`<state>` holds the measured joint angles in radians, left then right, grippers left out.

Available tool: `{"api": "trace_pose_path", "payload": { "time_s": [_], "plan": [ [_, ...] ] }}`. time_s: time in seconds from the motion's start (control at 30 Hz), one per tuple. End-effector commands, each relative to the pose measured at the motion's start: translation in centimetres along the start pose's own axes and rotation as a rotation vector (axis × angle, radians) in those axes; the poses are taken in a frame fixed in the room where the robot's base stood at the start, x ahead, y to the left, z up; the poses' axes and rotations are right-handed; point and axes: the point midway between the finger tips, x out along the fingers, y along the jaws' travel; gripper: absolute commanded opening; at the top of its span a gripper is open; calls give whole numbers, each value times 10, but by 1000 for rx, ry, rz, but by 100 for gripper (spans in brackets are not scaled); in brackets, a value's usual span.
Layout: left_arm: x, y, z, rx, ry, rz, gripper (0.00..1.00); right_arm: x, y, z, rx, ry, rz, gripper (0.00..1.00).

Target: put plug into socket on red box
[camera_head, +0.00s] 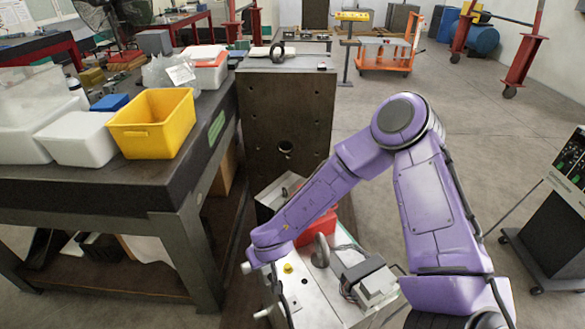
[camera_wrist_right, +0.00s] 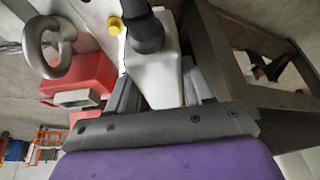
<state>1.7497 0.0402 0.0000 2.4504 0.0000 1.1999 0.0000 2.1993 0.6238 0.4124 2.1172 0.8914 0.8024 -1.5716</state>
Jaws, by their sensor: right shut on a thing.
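The red box (camera_head: 318,226) stands on the metal mould base, partly behind my purple right arm. In the right wrist view the red box (camera_wrist_right: 84,70) is on the left, with a grey rectangular socket (camera_wrist_right: 78,99) on its face. My right gripper (camera_wrist_right: 160,84) is shut on the white plug (camera_wrist_right: 163,90), which has a thick black cable end (camera_wrist_right: 146,34). The plug is beside the red box and apart from its socket. In the head view the plug and fingertips are largely hidden by the wrist. My left gripper is not in view.
A steel lifting ring (camera_wrist_right: 50,46) stands close to the red box. A yellow knob (camera_head: 288,268) sits on the mould base. A grey connector block (camera_head: 368,280) with cables is to the right. The workbench (camera_head: 110,185) with a yellow bin (camera_head: 152,140) is at left.

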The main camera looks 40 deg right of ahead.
Motion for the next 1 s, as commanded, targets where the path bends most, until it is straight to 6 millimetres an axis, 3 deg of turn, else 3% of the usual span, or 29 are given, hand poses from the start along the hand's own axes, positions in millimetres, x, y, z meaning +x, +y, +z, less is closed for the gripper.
{"api": "trace_pose_path", "payload": {
  "time_s": [0.27, 0.4, 0.53, 0.77, 1.0],
  "plan": [
    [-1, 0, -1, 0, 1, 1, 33, 4, 100, -99, 537, 7, 216, 3],
    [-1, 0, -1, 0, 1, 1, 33, -13, 160, -142, 892, 7, 363, 3],
    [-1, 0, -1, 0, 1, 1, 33, -35, 203, -168, 1188, 6, 486, 3],
    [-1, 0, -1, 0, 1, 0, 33, -60, 231, -187, 1437, 3, 589, 3],
    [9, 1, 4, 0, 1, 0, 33, -51, 233, -184, 1453, 1, 597, 3]
  ]
}}
